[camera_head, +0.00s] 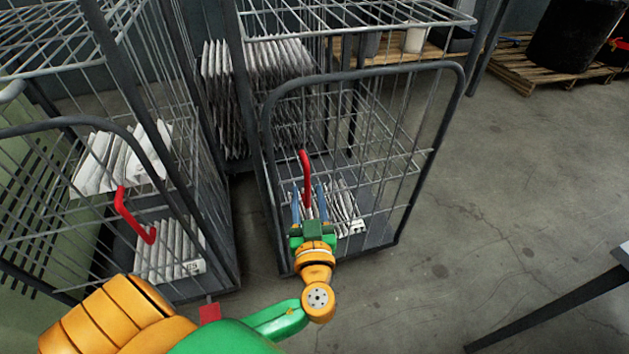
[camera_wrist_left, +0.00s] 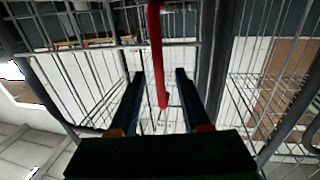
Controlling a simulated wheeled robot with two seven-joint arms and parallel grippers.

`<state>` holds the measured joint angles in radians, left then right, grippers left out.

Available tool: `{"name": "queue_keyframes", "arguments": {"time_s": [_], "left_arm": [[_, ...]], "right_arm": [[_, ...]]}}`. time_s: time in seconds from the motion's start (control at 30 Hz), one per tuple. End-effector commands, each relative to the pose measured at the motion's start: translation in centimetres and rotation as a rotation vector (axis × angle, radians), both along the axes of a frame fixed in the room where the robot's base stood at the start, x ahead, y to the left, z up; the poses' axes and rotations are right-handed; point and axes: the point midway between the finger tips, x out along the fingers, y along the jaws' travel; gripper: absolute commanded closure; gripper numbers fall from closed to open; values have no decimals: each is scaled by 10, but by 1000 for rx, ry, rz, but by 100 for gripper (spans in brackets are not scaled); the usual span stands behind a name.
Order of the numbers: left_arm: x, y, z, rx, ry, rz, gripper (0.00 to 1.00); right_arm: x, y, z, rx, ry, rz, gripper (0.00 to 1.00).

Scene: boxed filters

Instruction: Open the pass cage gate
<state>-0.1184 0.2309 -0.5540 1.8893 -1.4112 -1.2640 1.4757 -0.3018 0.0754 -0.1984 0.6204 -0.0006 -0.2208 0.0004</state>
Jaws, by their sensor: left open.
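A wire cage with a grey-framed gate (camera_head: 368,74) stands in the middle of the head view. The gate appears closed across the cage front. A red handle (camera_head: 304,166) hangs on the gate's left side; it also shows in the left wrist view (camera_wrist_left: 157,60). My left gripper (camera_head: 308,196) is at the handle's lower end. Its two blue fingers (camera_wrist_left: 159,78) are open, with the handle between them in the picture; I cannot tell if they touch it. My right gripper is not in view.
A second wire cage with its own red handle (camera_head: 133,216) stands at the left. Both cages hold white filters (camera_head: 170,250). A pallet (camera_head: 515,68) with dark drums lies at the back right. A dark table edge (camera_head: 560,305) shows at lower right. The floor (camera_head: 480,190) right of the middle cage is clear.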

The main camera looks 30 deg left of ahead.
Motion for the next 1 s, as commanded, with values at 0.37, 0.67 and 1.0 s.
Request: {"name": "queue_keyframes", "arguments": {"time_s": [0.37, 0.67, 1.0], "left_arm": [[24, 19, -1, -1, 3, -1, 53], [24, 19, -1, -2, 4, -1, 100], [24, 19, -1, -1, 4, -1, 100]], "right_arm": [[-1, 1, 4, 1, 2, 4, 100], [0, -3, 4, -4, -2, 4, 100], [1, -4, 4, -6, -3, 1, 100]]}}
